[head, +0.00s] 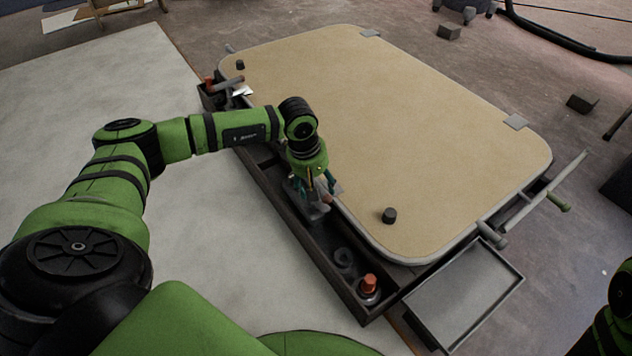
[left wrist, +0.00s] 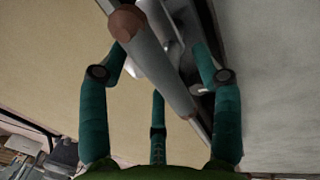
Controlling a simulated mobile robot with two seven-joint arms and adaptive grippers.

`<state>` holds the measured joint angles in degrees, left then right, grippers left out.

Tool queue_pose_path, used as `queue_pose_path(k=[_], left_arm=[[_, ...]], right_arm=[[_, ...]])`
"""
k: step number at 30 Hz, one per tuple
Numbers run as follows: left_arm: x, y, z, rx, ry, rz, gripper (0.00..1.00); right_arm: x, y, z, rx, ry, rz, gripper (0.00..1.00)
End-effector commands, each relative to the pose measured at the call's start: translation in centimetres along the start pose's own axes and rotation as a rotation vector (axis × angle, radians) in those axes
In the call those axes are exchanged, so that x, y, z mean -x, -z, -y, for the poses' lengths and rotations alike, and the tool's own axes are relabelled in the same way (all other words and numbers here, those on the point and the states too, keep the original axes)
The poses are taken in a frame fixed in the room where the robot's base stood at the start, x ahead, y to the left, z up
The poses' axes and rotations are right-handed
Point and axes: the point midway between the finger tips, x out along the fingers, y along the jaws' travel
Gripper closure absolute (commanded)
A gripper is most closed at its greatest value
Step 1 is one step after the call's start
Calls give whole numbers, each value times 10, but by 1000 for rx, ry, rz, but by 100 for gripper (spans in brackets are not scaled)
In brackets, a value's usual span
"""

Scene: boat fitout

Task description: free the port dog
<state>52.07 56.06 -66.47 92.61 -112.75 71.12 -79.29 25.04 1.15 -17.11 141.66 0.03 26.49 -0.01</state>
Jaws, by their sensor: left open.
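My left gripper (head: 318,188) is over the near long edge of the tan hatch panel (head: 380,125), above the dark trough. In the left wrist view the left gripper (left wrist: 161,48) has its fingers spread on both sides of a grey lever (left wrist: 160,65) with a brown knob (left wrist: 125,22). This lever looks like a dog on the panel edge; no label shows that it is the port one. The fingers appear apart from the bar, though contact is hard to judge. Gripper and arm hide most of the lever in the head view. My right gripper is out of frame.
The dark trough (head: 315,262) holds an orange-topped part (head: 369,285) at its near end. A shallow grey tray (head: 462,292) stands right of it. A black knob (head: 389,215) sits on the panel.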

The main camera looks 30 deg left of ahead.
Motion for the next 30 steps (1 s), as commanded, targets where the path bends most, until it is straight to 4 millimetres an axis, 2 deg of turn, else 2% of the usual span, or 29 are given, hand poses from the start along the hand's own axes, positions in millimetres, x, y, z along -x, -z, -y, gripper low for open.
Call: queue_pose_path(k=[5, 12, 16, 21, 30], left_arm=[[27, 1, -1, 0, -5, -3, 35], [79, 1, -1, 0, -5, -3, 35], [100, 1, -1, 0, -5, -3, 35], [115, 0, 0, -1, -3, -1, 35], [117, 0, 0, -1, -1, -1, 35]], right_arm=[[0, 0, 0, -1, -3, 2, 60], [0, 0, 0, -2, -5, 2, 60], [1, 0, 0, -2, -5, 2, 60], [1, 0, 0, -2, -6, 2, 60], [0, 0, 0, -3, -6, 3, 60]])
